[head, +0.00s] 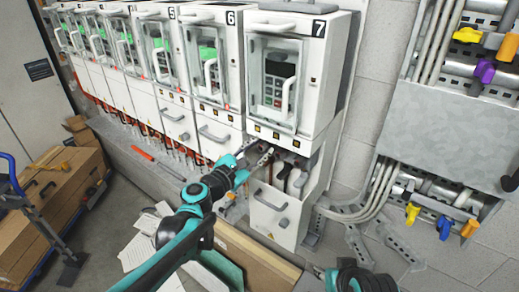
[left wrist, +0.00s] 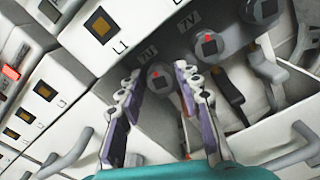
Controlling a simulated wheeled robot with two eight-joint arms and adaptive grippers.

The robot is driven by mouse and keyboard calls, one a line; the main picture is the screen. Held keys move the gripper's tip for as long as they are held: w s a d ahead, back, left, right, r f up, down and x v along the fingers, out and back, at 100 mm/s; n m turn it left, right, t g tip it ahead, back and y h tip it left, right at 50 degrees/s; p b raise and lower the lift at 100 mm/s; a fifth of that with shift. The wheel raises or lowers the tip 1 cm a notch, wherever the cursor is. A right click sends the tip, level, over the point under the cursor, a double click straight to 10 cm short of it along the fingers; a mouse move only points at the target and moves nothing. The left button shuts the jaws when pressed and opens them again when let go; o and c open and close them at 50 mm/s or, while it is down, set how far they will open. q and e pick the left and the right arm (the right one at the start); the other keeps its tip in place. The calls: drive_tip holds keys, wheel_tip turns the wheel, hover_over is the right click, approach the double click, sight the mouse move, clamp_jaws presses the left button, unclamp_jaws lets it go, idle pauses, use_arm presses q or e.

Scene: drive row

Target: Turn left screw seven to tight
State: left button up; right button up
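Cabinet seven (head: 290,75) is a white drive unit at the end of the row. My left gripper (head: 262,155) is at the opening low on its front. In the left wrist view three round grey screws with dark square centres and red marks run diagonally: a left one (left wrist: 160,79), a middle one (left wrist: 209,46) and a right one (left wrist: 263,9). My left gripper's fingers (left wrist: 157,76) are apart, one on each side of the left screw. I cannot tell whether they touch it. In the head view the gripper hides this screw.
Dark cables (left wrist: 232,95) hang under the screws. Cabinet six (head: 215,75) stands to the left. Pipes with coloured valve handles (head: 485,72) are on the right wall. Boxes (head: 60,190) stand at the left.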

use_arm(q)
clamp_jaws()
drive_tip(key=shift+m, duration=0.3)
drive_tip(key=m+b, duration=0.1)
drive_tip(key=m, duration=0.7)
drive_tip(key=shift+m, duration=0.4)
drive_tip(key=m+b, duration=0.1)
drive_tip(key=m, duration=0.4)
drive_tip(key=shift+m, duration=2.8)
drive_tip(key=shift+f, duration=0.1)
